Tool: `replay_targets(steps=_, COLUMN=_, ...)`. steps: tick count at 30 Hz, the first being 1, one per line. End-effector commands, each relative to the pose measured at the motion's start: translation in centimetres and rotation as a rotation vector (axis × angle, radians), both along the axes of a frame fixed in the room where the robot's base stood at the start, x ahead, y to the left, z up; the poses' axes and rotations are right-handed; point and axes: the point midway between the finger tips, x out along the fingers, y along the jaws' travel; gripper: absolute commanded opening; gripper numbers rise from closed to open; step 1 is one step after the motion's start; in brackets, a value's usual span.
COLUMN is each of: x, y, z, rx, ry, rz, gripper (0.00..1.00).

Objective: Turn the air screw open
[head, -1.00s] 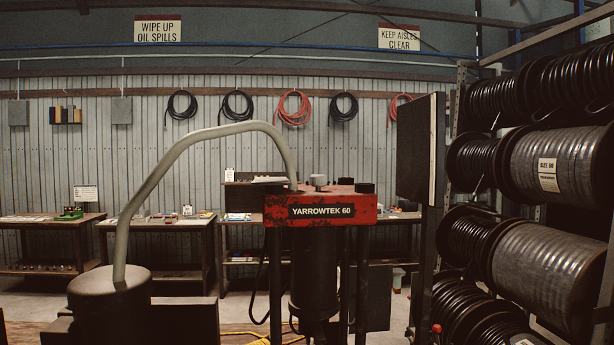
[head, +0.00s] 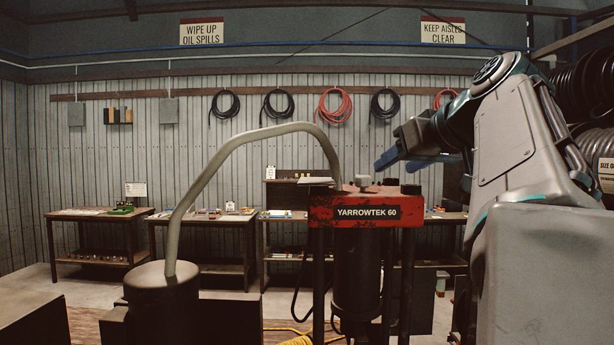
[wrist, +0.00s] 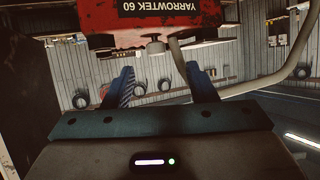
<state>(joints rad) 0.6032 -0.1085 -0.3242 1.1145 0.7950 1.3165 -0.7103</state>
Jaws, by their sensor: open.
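The red crimper head (head: 352,209), labelled YARROWTEK 60, stands in the middle of the head view. The knob looks like the air screw, though no label shows. My gripper (head: 384,162) is open and empty, reaching in from the right just above and beside the knob. In the wrist view, which is upside down, the knob (wrist: 155,47) lies beyond and between my two blue fingertips (wrist: 160,69), apart from them.
A thick grey hose (head: 245,138) arches from the crimper top to a dark cylinder (head: 163,292) at left. It also passes close by the right finger in the wrist view (wrist: 180,62). Hose reels (head: 588,90) stand at the right behind my arm. Benches (head: 205,222) line the back wall.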

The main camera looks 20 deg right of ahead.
Motion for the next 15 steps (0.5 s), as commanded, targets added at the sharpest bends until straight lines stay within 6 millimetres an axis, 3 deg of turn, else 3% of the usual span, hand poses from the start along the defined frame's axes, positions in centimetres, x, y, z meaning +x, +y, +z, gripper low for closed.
replay_targets(steps=3, x=-0.5, y=-0.7, z=1.6, rx=-0.039, ry=-0.026, rz=-0.001, gripper=0.52)
replay_targets(steps=8, x=0.2, y=-0.9, z=1.8, rx=-0.052, ry=-0.035, rz=0.002, gripper=0.52)
replay_targets(steps=15, x=4.3, y=-1.0, z=0.1, rx=-0.049, ry=-0.033, rz=0.004, gripper=0.52)
